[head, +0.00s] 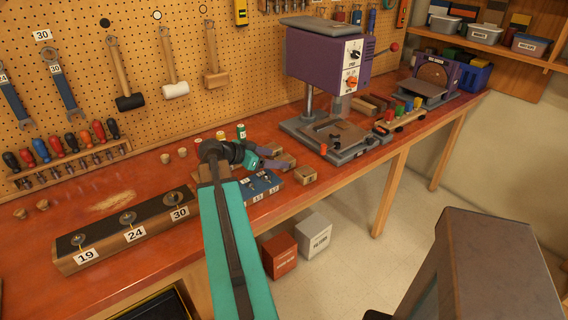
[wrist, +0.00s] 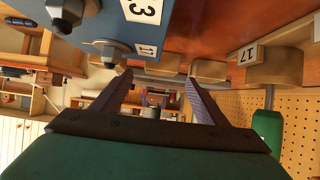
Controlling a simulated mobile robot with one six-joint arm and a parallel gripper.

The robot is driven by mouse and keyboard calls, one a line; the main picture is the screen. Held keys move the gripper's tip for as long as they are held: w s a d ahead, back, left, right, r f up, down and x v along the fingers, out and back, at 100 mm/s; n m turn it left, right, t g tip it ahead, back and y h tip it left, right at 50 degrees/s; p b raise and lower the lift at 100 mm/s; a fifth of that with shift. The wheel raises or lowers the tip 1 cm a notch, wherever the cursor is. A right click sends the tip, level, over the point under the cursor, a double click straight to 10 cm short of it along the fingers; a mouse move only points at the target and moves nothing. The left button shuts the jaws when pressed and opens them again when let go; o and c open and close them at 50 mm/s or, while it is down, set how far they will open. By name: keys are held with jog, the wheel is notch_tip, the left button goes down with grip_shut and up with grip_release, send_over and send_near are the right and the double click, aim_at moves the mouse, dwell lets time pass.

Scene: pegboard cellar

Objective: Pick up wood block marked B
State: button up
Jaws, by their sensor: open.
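Several small wood blocks lie on the red-brown bench beside my gripper. One wood block (head: 305,174) is near the front edge, and another (head: 286,160) is just behind it. Their letters are too small to read, so I cannot tell which is marked B. My gripper (head: 276,158) is low over the bench, left of these blocks, with its fingers pointing right. In the wrist view my gripper (wrist: 157,84) has its two fingers spread wide with nothing between them. Wood blocks (wrist: 208,70) show beyond the fingertips there.
A blue numbered holder (head: 262,186) stands in front of my gripper. A dark-topped rack (head: 130,228) marked 19, 24 and 30 is at left. Pegboard closes the back.

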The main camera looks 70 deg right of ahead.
aim_at(284, 158)
jog(key=shift+p+x, duration=0.75)
jog(key=shift+x, duration=1.35)
jog(key=shift+w, duration=0.15)
jog(key=c, duration=1.2)
jog(key=shift+o, duration=0.2)
jog(key=shift+r, duration=0.15)
jog(key=shift+r+b, duration=0.85)
jog(key=shift+r, duration=0.75)
jog(key=s+a, duration=0.1)
jog(key=s+a+b, duration=0.1)
jog(key=a, duration=0.1)
jog(key=s+a, duration=0.1)
jog(key=shift+a+r, duration=0.15)
jog(key=shift+a, duration=0.15)
jog(key=shift+a+b, duration=0.1)
jog(key=shift+b, duration=0.9)
jog(key=shift+s+a+b, duration=0.2)
jog(key=shift+b, duration=0.65)
